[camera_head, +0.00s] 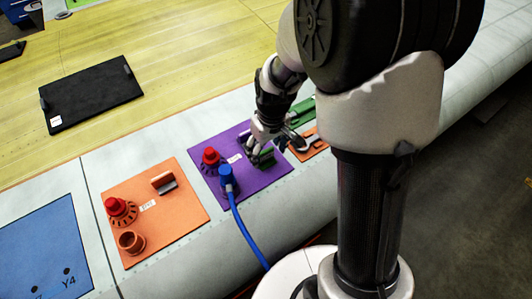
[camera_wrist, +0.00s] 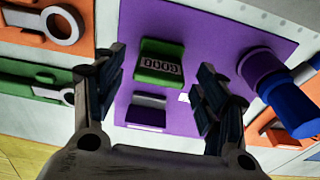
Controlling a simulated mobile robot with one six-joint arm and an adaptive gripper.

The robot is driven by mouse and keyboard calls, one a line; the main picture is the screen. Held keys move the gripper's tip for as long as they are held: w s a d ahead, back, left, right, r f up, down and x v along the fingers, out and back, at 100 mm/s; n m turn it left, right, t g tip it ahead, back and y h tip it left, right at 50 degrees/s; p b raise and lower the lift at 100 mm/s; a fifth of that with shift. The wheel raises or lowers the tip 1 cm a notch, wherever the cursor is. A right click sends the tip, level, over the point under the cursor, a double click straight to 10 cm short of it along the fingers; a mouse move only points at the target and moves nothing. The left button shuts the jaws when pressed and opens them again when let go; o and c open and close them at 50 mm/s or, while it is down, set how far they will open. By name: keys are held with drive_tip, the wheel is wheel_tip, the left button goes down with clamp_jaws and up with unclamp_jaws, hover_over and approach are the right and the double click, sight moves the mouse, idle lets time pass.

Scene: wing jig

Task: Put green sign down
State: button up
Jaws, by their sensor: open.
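The green sign (camera_wrist: 160,63) shows white-framed characters and appears over the purple panel (camera_wrist: 215,30). In the head view the sign (camera_head: 264,157) is at the right part of the purple panel (camera_head: 262,189), partly hidden by my gripper (camera_head: 260,143). In the wrist view my gripper is open, with one finger on each side of the sign and visible gaps to it. I cannot tell whether the sign's underside rests fully on the panel.
A blue plug (camera_head: 227,178) with a cable and a red knob (camera_head: 211,157) stand left of the sign. An orange panel (camera_head: 181,213) lies further left. Green (camera_head: 303,109) and orange (camera_head: 311,146) panels lie behind my gripper. A black plate (camera_head: 92,95) lies on the yellow surface.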

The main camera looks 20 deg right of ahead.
sight(269, 165)
drive_tip(key=s+r+m+t+p, duration=0.1)
drive_tip(key=s+r, duration=0.3)
drive_tip(key=r, duration=0.4)
drive_tip(key=s+r, duration=0.4)
drive_tip(key=r, duration=0.5)
drive_tip(key=s+r+m+t, duration=0.2)
drive_tip(key=s+r, duration=0.1)
drive_tip(key=s, duration=1)
drive_tip(key=shift+r+m, duration=0.3)
drive_tip(key=shift+r, duration=0.05)
wheel_tip(269, 165, down, 11)
drive_tip(key=b, duration=1.1)
drive_tip(key=shift+f, duration=0.2)
